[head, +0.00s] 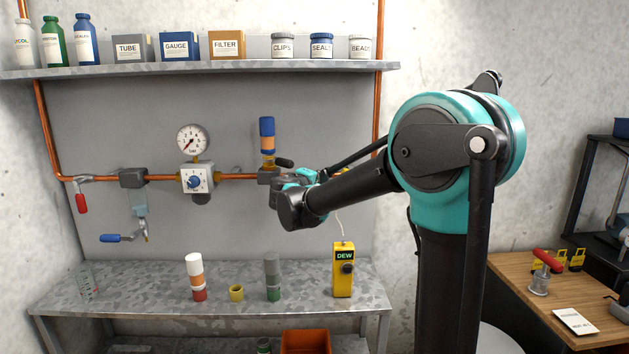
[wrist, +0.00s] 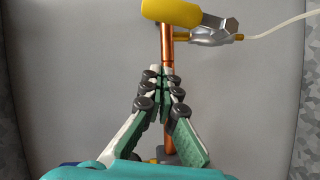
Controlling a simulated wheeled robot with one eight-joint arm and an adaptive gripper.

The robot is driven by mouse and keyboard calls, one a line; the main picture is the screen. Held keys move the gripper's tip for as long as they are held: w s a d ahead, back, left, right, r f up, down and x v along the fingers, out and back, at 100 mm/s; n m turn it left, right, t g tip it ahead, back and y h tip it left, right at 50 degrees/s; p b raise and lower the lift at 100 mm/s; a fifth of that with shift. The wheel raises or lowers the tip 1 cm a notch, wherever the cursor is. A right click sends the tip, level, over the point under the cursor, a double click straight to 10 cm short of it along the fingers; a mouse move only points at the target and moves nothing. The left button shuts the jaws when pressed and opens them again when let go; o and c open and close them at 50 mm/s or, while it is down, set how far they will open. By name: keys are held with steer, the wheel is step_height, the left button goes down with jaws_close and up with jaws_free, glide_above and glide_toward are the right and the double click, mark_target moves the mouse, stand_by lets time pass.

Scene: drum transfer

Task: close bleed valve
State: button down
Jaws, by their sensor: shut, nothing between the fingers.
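The bleed valve seems to be the small valve with a yellow handle (wrist: 172,12) in the wrist view. It has a metal body (wrist: 212,30), sits near a copper pipe (wrist: 167,45), and a pale tube leads off to the right. In the head view only a bit of yellow (head: 311,173) shows behind my arm. My gripper (wrist: 162,72) is shut and empty. Its fingertips lie in front of the pipe, below the yellow handle in the picture; I see no grip on the handle. In the head view my gripper (head: 298,177) is mostly hidden by my forearm.
A gauge (head: 192,140), regulator (head: 196,179) and blue-orange cylinder (head: 267,135) are on the pipe line. Red (head: 81,203) and blue (head: 111,238) handles hang at left. A yellow DEW meter (head: 343,270) stands on the bench (head: 130,284) beside several small items. A loaded shelf (head: 200,69) is above.

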steer(key=d, duration=0.1)
steer(key=w+d, duration=0.1)
steer(key=d, duration=0.1)
steer(key=d+f, duration=0.1)
steer(key=d, duration=0.1)
steer(key=shift+w+f, duration=0.1)
steer(key=shift+w, duration=0.1)
